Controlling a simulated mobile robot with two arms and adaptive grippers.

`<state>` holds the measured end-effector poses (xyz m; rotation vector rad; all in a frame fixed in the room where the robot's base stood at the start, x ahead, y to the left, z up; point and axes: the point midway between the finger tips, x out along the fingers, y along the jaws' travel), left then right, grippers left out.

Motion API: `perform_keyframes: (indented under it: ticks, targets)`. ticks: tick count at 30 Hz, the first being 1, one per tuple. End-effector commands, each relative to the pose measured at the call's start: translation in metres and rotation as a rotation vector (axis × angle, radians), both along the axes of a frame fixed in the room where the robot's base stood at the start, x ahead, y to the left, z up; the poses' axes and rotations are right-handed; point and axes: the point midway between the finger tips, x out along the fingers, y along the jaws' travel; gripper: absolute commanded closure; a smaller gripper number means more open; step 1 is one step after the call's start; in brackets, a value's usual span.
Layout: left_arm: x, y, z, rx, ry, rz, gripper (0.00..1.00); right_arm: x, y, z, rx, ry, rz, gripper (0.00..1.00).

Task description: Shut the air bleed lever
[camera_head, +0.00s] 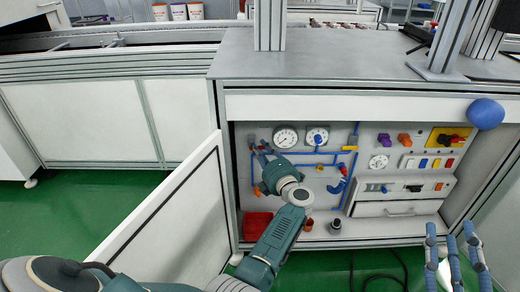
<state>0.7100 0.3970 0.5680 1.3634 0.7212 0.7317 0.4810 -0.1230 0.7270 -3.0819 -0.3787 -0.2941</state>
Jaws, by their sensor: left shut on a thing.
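The open cabinet holds a panel with blue air pipes (315,154) and gauges. My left gripper (262,158) reaches in from below at the panel's left side, shut on a small lever on the blue pipework, which I take to be the air bleed lever. A bit of red shows at its fingertips; the fingers and wrist hide most of the lever, so its angle cannot be told. My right gripper (455,248) is open and empty at the lower right, outside the cabinet and apart from the panel.
The white cabinet door (172,222) stands open at left beside my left arm. A red bin (256,226) sits on the cabinet floor. A red-and-blue valve (342,178), knobs and a yellow switch plate (450,140) are to the right. A blue ball (486,114) is at the worktop edge.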

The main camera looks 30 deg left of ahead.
Motion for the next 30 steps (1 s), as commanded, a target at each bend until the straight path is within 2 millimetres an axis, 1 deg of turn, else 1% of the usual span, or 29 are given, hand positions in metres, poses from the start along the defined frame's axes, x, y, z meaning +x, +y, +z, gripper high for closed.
perform_keyframes:
  ticks: [1,9,23,24,26,30]
  targets:
    - [0.0,-0.002,-0.004,0.013,0.013,-0.002,1.0,-0.001,0.0,0.003,0.005,-0.016,0.001,0.6]
    - [0.0,-0.002,-0.005,0.069,0.047,-0.002,1.0,-0.003,0.001,0.017,0.02,-0.073,0.004,0.6]
    - [0.0,-0.002,-0.005,0.079,0.052,-0.002,1.0,-0.004,0.001,0.018,0.021,-0.08,0.004,0.6]
    - [0.0,-0.002,-0.005,0.079,0.052,-0.002,0.73,-0.004,0.001,0.018,0.021,-0.08,0.004,0.6]
    - [0.0,-0.002,-0.005,0.078,0.053,-0.002,0.61,-0.004,0.001,0.018,0.021,-0.08,0.004,0.6]
    - [0.0,-0.001,-0.004,0.079,0.051,-0.001,0.61,-0.004,0.001,0.019,0.021,-0.08,0.004,0.6]
